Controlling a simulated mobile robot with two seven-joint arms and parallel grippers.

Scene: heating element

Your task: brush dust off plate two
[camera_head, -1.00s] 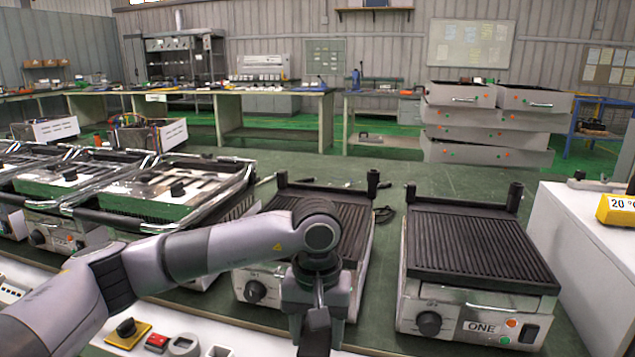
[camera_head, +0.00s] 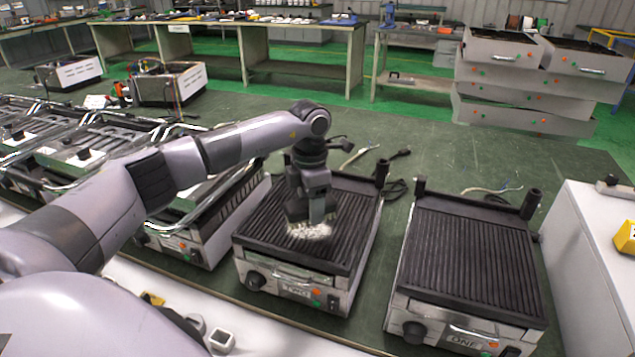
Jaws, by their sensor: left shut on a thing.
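Plate two (camera_head: 345,203) is a dark ribbed grill plate on a steel body, with a label reading TWO (camera_head: 297,289) on its front. My left gripper (camera_head: 318,205) points down over the plate's left-middle part. It is shut on a dark brush (camera_head: 297,211), which is partly hidden by the gripper. A pale patch (camera_head: 311,231), either bristles or dust, shows under the brush at the plate's surface; I cannot tell which. My right gripper is not in view.
Grill ONE (camera_head: 465,260) stands to the right, with a narrow gap between. More grills (camera_head: 75,150) stand to the left. A white cabinet (camera_head: 590,260) is at the far right. Loose cables (camera_head: 490,189) lie behind the grills.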

